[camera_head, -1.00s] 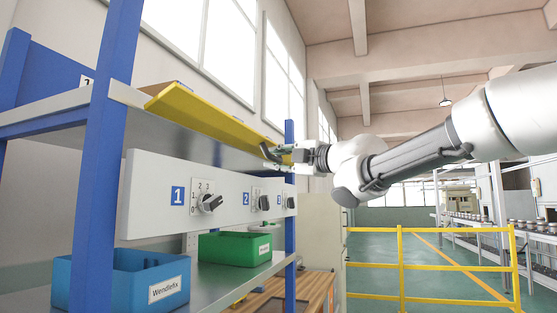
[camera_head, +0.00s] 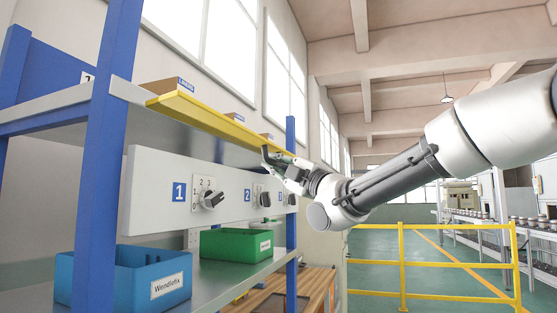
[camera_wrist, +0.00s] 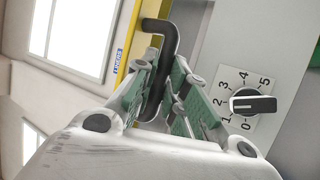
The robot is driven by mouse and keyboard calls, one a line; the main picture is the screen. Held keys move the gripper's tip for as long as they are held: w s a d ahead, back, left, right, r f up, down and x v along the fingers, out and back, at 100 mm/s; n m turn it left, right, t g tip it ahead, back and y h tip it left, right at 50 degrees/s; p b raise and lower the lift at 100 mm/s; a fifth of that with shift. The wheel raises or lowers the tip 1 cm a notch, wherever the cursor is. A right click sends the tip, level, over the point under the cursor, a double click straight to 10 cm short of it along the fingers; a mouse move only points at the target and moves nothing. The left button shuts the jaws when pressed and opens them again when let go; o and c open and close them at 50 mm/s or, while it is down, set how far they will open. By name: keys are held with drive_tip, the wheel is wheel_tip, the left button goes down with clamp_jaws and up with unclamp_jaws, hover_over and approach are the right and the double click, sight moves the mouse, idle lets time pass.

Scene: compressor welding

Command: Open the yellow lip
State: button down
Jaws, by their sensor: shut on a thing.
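The yellow lip (camera_head: 215,121) is a long flap along the front edge of the upper shelf. It now lies tilted outward and low, so boxes behind it show. It also appears in the wrist view (camera_wrist: 147,35) as a yellow band. A dark bent handle (camera_wrist: 160,42) is attached at the lip. My gripper (camera_head: 277,160) is at the lip's far end, below its edge. In the wrist view my gripper (camera_wrist: 163,88) has its green fingers closed around the handle. The far end of the lip is partly hidden by my gripper.
Below the lip is a white panel (camera_head: 150,200) with several rotary knobs; one knob (camera_wrist: 253,104) is close to my fingers. A blue bin (camera_head: 90,285) and green bin (camera_head: 222,246) sit lower. A blue post (camera_head: 291,240) stands near my gripper.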

drive_tip(key=shift+w+a+f+m+t, duration=0.1)
drive_tip(key=shift+a+f+m+t, duration=0.2)
drive_tip(key=shift+m+t, duration=0.4)
drive_tip(key=shift+w+a+f+m+t, duration=0.1)
drive_tip(key=shift+a+f+m+t, duration=0.2)
drive_tip(key=shift+m+t, duration=0.35)
drive_tip(key=shift+w+a+f+m+t, duration=0.1)
drive_tip(key=shift+a+f+m+t, duration=0.25)
drive_tip(key=shift+t, duration=0.5)
drive_tip(key=shift+d, duration=0.1)
drive_tip(key=c, duration=1.7)
unclamp_jaws()
drive_tip(key=v, duration=1.2)
drive_tip(key=shift+w+f, duration=0.1)
